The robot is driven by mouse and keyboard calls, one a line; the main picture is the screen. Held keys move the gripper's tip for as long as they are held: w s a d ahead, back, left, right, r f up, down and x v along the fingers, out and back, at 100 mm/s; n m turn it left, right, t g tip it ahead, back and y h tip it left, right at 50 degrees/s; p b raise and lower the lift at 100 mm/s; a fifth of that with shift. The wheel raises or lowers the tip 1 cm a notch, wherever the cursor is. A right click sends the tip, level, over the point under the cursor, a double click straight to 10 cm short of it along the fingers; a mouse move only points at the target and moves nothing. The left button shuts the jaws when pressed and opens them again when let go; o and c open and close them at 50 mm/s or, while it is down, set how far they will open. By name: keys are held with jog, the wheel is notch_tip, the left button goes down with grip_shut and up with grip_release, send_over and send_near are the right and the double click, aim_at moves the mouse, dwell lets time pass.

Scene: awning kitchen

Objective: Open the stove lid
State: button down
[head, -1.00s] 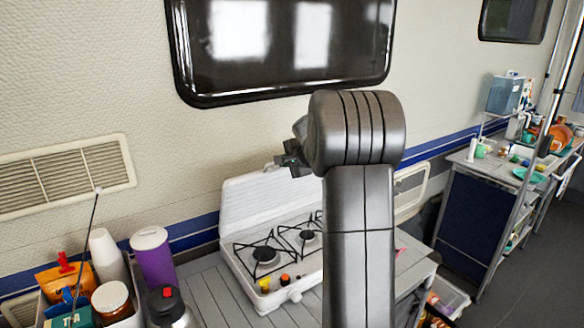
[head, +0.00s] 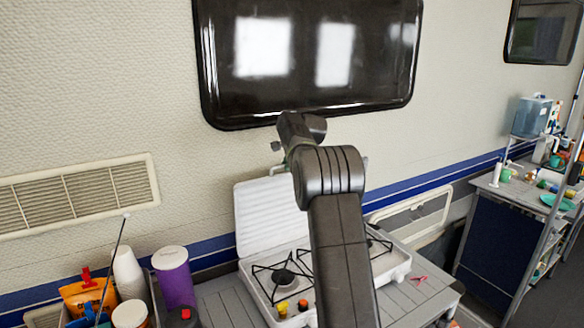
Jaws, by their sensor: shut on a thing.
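The white camping stove (head: 254,292) sits on the grey slatted table, with black pan supports, burners and small knobs at its front. Its white ribbed lid (head: 260,215) stands raised, roughly upright, at the stove's back edge by the wall. My dark arm crosses in front of the stove and hides the right part of the lid and some of the burners. My gripper (head: 279,168) is mostly hidden behind my wrist, at the lid's top edge, and is shut on the lid.
A purple cup (head: 175,278), a white cup (head: 128,270) and an orange pack (head: 88,296) stand left of the stove. A wall vent (head: 75,195) and a dark window (head: 310,60) are behind. A pink item (head: 419,279) lies on the table at right.

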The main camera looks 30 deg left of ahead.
jog(key=shift+w+a+r+h, duration=0.1)
jog(key=shift+w+a+h, duration=0.05)
jog(key=shift+w+a, duration=0.3)
jog(key=shift+w+a+r+h, duration=0.15)
jog(key=shift+w+a, duration=0.1)
jog(key=shift+a, duration=0.3)
jog(key=shift+f, duration=0.1)
jog(key=c, duration=1.5)
grip_release()
jog(key=b+v, duration=0.2)
jog(key=v, duration=1.1)
jog(key=shift+d+r, duration=0.2)
jog(key=shift+r, duration=0.2)
jog(key=shift+w, duration=0.1)
jog(key=x, duration=0.4)
jog(key=p+x, duration=0.1)
jog(key=x, duration=0.4)
jog(key=p+x, duration=0.1)
jog(key=x, duration=0.3)
jog(key=shift+a+f, duration=0.2)
jog(key=shift+f, duration=0.25)
